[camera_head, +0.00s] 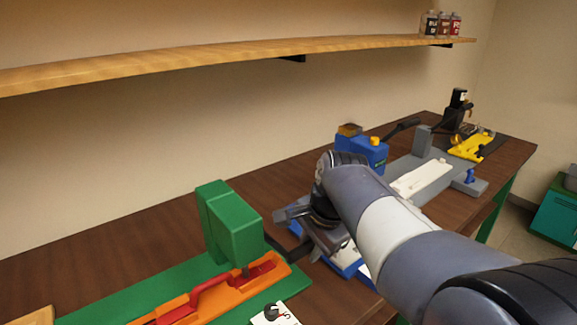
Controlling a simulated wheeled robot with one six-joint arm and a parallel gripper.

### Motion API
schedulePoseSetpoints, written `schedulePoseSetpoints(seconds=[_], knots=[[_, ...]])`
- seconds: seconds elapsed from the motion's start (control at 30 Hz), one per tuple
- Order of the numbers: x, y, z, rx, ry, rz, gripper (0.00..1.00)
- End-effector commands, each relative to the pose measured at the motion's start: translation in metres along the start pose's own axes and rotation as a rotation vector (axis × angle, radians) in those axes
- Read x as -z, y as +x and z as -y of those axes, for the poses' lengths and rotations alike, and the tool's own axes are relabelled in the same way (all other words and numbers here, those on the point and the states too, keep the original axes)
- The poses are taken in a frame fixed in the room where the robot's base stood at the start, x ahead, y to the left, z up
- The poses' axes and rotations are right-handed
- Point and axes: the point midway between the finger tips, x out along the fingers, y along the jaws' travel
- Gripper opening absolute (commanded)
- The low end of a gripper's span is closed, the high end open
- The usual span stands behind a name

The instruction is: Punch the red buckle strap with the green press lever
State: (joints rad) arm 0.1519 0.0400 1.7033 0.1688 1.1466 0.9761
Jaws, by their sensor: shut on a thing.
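The green press (232,226) stands at the left of the bench on a green base. An orange holder (238,294) runs under its head, with the red buckle strap (208,295) lying along it. A dark lever (279,249) sticks out from the right side of the green press. My gripper (312,246) is at the outer end of this lever and shut on it, though my arm partly hides the grip. Whether the punch touches the strap is too small to tell.
A blue-and-white fixture (346,258) lies partly hidden behind my gripper. A blue press (362,152) and a yellow fixture (470,147) stand farther right. A white card (283,314) with a dark knob sits in front. A wooden shelf (200,66) with bottles hangs above.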

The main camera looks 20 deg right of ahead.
Motion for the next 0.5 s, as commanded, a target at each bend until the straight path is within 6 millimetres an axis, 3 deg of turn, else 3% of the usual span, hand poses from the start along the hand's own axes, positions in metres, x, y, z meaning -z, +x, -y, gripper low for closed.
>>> schedulePoseSetpoints(seconds=[0.5], knots=[[0.000, -0.011, 0.002, -0.006, 0.000, 0.000, 0.09]])
